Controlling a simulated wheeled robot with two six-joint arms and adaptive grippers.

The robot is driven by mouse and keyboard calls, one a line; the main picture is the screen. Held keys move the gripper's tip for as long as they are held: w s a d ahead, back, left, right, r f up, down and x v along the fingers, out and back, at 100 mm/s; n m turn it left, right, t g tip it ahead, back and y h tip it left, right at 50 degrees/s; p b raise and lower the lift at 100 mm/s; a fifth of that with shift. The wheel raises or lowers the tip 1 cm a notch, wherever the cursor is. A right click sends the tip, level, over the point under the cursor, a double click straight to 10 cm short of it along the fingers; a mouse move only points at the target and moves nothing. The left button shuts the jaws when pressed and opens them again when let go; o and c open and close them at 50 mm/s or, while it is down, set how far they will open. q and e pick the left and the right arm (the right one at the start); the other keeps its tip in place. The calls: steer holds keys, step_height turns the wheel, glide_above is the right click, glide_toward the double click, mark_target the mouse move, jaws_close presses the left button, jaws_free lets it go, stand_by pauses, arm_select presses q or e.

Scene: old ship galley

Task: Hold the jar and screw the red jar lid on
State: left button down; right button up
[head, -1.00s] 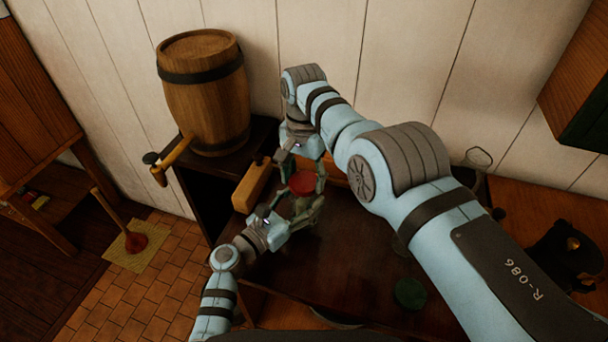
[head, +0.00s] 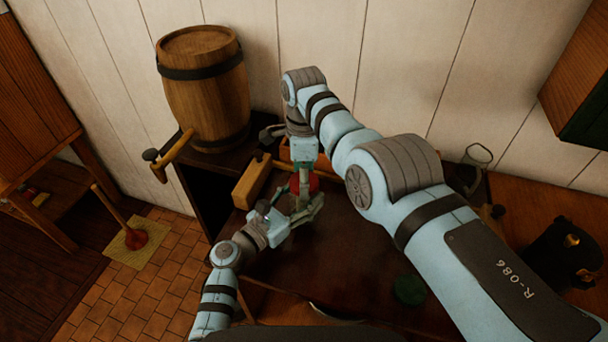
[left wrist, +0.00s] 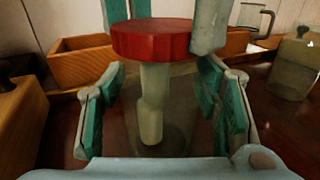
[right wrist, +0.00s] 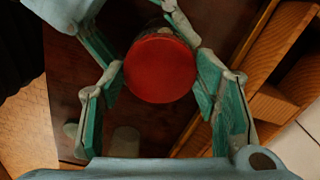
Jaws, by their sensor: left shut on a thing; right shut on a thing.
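The red jar lid (right wrist: 160,68) sits between the fingers of my right gripper (right wrist: 162,66), which comes down from above and is shut on its rim. The lid is partly hidden behind a finger in the head view (head: 313,184). In the left wrist view the lid (left wrist: 152,40) is level at the top of the clear jar (left wrist: 182,132); I cannot tell whether its threads are engaged. My left gripper (head: 306,212) is shut on the jar from the side, low down. A pale upright shape shows below the lid; I cannot tell what it is.
A green round lid (head: 409,290) lies to the right on the dark table. A glass vessel (head: 475,165) stands farther right.

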steer(key=m, duration=0.4)
steer(key=shift+m, duration=0.4)
steer(key=m, duration=0.6)
steer(key=o, duration=0.8)
steer(key=shift+r, duration=2.25)
steer(key=shift+r, duration=0.1)
steer(key=shift+c, duration=0.2)
